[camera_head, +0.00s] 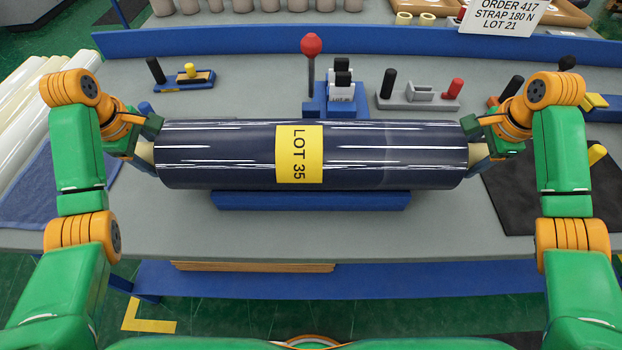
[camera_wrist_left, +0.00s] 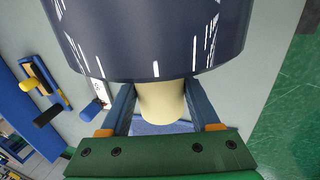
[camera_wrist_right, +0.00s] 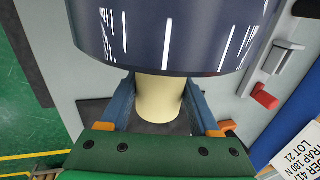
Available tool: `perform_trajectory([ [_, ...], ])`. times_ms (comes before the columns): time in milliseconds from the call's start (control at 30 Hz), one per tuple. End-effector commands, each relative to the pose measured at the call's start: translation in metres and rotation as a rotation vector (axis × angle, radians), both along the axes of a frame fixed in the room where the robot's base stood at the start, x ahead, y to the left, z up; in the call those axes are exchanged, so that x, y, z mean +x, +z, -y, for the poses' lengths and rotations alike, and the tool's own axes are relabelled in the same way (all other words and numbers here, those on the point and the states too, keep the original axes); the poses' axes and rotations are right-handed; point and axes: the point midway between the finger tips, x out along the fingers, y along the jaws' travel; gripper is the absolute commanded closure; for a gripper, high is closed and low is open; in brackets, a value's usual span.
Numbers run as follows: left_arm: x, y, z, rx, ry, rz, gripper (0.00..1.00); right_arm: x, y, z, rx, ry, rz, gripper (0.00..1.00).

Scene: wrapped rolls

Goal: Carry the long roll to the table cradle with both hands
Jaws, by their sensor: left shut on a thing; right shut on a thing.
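The long roll (camera_head: 225,155) is dark blue and glossy, with a yellow label reading LOT 35. It lies level across the middle of the head view, over the blue table cradle (camera_head: 310,201); I cannot tell whether they touch. My left gripper (camera_head: 145,150) is shut on the pale core end (camera_wrist_left: 162,100) at the roll's left end. My right gripper (camera_head: 478,150) is shut on the pale core end (camera_wrist_right: 158,98) at the right end. In both wrist views the fingers stand either side of the core. The roll hides most of the cradle's top.
Behind the roll stand a red-knobbed lever (camera_head: 311,46), a blue block holder (camera_head: 342,100) and a grey tool stand (camera_head: 415,100). A black mat (camera_head: 520,205) lies at right, a blue cloth (camera_head: 50,195) and pale rolls (camera_head: 22,120) at left. The grey table (camera_head: 150,228) is clear in front.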

Motion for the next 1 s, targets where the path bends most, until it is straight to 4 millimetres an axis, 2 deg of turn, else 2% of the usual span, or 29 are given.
perform_trajectory([
  [33,0.000,-0.004,0.000,0.001,0.000,0.001,0.32,0.000,-0.004,0.000,-0.001,0.000,0.000,0.32],
  [100,0.000,-0.001,0.000,0.001,0.000,0.000,0.13,0.000,-0.001,0.000,0.000,0.000,0.000,0.13],
  [133,0.000,-0.001,0.000,0.000,0.000,0.000,0.07,0.000,-0.001,0.000,0.000,0.000,0.000,0.08],
  [467,0.000,0.004,-0.001,0.001,0.000,0.004,0.07,0.000,-0.001,0.000,0.000,0.000,0.000,0.08],
  [700,-0.014,0.052,-0.004,0.011,0.006,0.004,0.07,0.000,-0.001,0.000,0.000,0.000,0.000,0.08],
  [800,-0.021,0.082,-0.003,0.008,0.005,0.008,0.07,0.000,-0.001,0.000,0.000,0.000,0.000,0.08],
  [1000,-0.030,0.111,-0.001,0.002,0.003,0.004,0.07,0.000,-0.001,0.000,0.000,0.000,0.000,0.08],
])
